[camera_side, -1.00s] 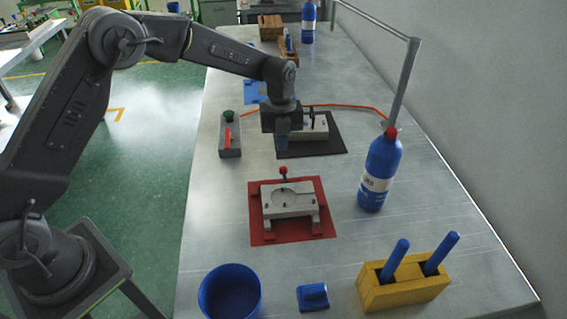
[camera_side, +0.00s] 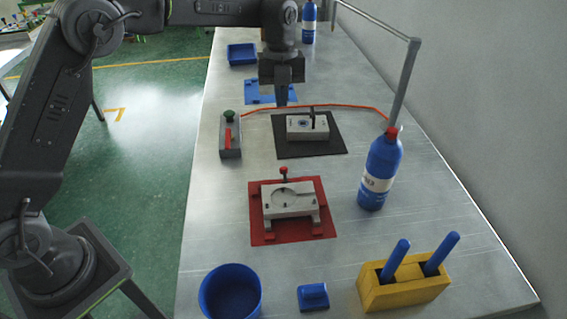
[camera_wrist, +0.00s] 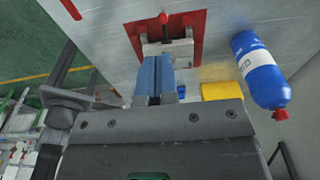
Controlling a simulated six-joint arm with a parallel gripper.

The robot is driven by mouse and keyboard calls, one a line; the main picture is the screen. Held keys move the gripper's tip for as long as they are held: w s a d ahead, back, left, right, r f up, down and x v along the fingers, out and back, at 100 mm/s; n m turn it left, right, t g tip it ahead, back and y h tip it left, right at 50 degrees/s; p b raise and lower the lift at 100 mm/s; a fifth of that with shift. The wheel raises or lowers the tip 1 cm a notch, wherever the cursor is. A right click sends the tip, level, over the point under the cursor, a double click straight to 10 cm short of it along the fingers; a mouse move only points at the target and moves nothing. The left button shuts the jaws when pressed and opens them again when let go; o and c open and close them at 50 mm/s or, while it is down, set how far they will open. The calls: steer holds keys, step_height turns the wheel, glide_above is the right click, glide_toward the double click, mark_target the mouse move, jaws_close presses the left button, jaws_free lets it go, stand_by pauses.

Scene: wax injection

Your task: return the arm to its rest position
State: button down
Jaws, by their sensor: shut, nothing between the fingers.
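My gripper (camera_side: 283,100) hangs pointing down above the table in the side view, beyond the grey device (camera_side: 303,128) on its black mat (camera_side: 290,150). It is raised clear of the mats and holds nothing. In the wrist view the gripper's blue fingers (camera_wrist: 155,75) are together. Beyond them in that view is the grey fixture (camera_wrist: 182,50) on its red mat (camera_wrist: 140,28), partly hidden by the fingers.
A control box (camera_side: 230,150) with a green button stands left of the black mat. A blue bottle (camera_side: 378,175), a yellow holder (camera_side: 410,292) with blue-handled tools, a blue cup (camera_side: 230,312) and a blue block (camera_side: 313,297) stand nearer. A metal post (camera_side: 405,85) rises at right.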

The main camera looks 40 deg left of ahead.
steer(key=s+a+r+n+t, duration=0.2)
steer(key=s+r+n, duration=0.3)
steer(key=s+n, duration=0.25)
steer(key=s+a+r+n+t, duration=0.1)
steer(key=s+r+n, duration=0.55)
steer(key=s, duration=0.25)
steer(key=s+a+f+n+t, duration=0.1)
steer(key=s+f+n, duration=0.1)
steer(key=s+n, duration=0.4)
steer(key=s+a+f+n+t, duration=0.1)
steer(key=s+f+n+t, duration=0.1)
steer(key=s+n, duration=0.5)
steer(key=shift+s+f+y, duration=0.4)
steer(key=shift+s+f, duration=0.05)
steer(key=shift+s, duration=0.7)
steer(key=c, duration=1.8)
jaws_free()
steer(key=shift+a, duration=0.1)
